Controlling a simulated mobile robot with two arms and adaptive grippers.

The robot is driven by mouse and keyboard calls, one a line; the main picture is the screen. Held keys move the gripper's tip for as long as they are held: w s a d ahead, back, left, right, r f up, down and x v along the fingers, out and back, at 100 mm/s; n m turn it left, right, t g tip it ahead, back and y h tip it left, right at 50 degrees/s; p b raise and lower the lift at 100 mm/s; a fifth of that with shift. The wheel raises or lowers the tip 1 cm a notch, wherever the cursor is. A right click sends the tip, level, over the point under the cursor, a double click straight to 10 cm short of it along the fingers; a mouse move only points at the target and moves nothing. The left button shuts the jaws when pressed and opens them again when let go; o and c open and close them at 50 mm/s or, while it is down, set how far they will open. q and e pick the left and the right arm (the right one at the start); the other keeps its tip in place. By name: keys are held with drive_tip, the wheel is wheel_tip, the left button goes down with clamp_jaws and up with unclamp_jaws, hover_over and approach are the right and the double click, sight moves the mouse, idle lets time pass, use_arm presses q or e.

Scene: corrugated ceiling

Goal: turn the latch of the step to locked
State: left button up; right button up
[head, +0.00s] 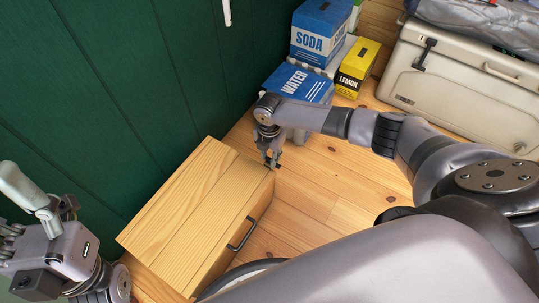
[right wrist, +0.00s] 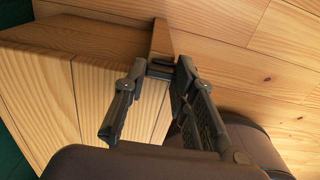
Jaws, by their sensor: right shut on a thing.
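The step is a light wooden box (head: 190,210) on the plank floor against the green wall; it also shows in the right wrist view (right wrist: 40,85). A black handle (head: 241,234) is on its front side. My right gripper (head: 271,163) is at the step's far right top corner. In the right wrist view its fingers (right wrist: 158,78) close on the small dark latch (right wrist: 160,69) at the step's edge. The fingers hide much of the latch, so its exact angle cannot be told. My left gripper (head: 38,205) is at the left edge, away from the step, its fingers unclear.
A blue soda box (head: 320,35), a blue water box (head: 299,84) and a yellow lemon box (head: 358,66) stand behind the step. A beige cooler (head: 465,85) is at the back right. Bare floor (head: 320,185) lies right of the step.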

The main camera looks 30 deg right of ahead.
clamp_jaws()
